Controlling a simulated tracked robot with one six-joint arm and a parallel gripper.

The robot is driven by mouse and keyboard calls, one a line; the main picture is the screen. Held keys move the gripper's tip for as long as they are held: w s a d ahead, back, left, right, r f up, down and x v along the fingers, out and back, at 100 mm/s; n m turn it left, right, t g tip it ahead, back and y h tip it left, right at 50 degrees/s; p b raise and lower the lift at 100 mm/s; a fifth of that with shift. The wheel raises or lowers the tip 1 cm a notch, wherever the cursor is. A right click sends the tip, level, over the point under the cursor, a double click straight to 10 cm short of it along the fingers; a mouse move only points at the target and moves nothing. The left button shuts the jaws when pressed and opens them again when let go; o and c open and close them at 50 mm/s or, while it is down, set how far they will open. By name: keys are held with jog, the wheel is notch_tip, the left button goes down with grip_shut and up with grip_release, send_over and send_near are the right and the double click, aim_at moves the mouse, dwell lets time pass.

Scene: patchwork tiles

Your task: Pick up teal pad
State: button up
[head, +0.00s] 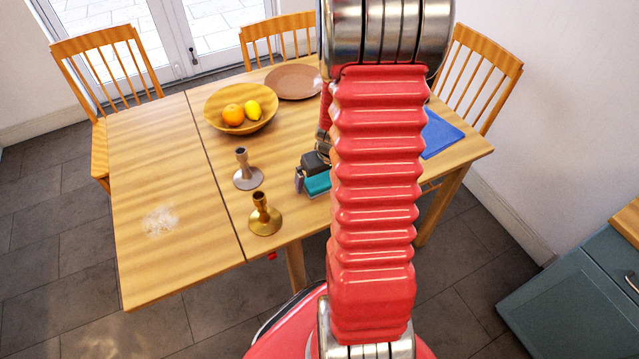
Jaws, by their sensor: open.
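A teal pad (318,184) lies on the wooden table (160,190) near its front edge. Only its left part shows; my red arm hides the rest. My gripper (304,181), dark grey, is at the pad's upper left edge, just left of my arm. Its jaws are open, though one finger is mostly hidden. I cannot tell from this view whether the fingers touch the pad or are a little above it.
Silver (246,172) and brass (263,215) candlesticks stand left of my gripper. Behind are a wooden fruit bowl (215,113) and a brown plate (293,83). A blue cloth (440,134) lies right of my arm. A pale crumbly patch (160,220) marks the otherwise clear left side.

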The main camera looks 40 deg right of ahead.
aim_at(321, 181)
jog(key=shift+c, duration=0.3)
jog(key=c, duration=1.2)
jog(key=shift+r, duration=0.1)
notch_tip(321, 181, up, 10)
dwell(0.4)
dwell(0.4)
jog(key=o, duration=0.5)
jog(key=shift+c, duration=1.3)
jog(key=shift+a, duration=0.1)
